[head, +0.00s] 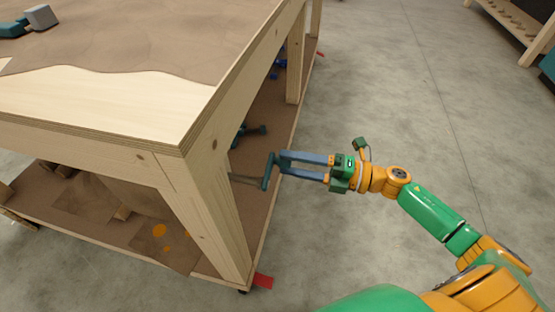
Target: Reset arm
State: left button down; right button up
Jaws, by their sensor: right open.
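My right arm comes in from the lower right, green and orange. My right gripper (281,163) is open beside the right side of the wooden workbench, near its front corner leg. A teal, handle-like piece (268,171) stands at its fingertips, with a thin grey part running left toward the bench leg. I cannot tell whether the fingers touch it. My left gripper is not in view.
The wooden workbench (182,138) has a lower shelf (255,228) holding a dark teal tool (250,131) and a blue item (280,64). Another bench (515,20) stands at the upper right. The concrete floor (400,90) between is clear.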

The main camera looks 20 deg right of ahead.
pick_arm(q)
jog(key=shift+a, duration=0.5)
pick_arm(e)
jog(key=v, duration=0.3)
jog(key=shift+s+d, duration=0.15)
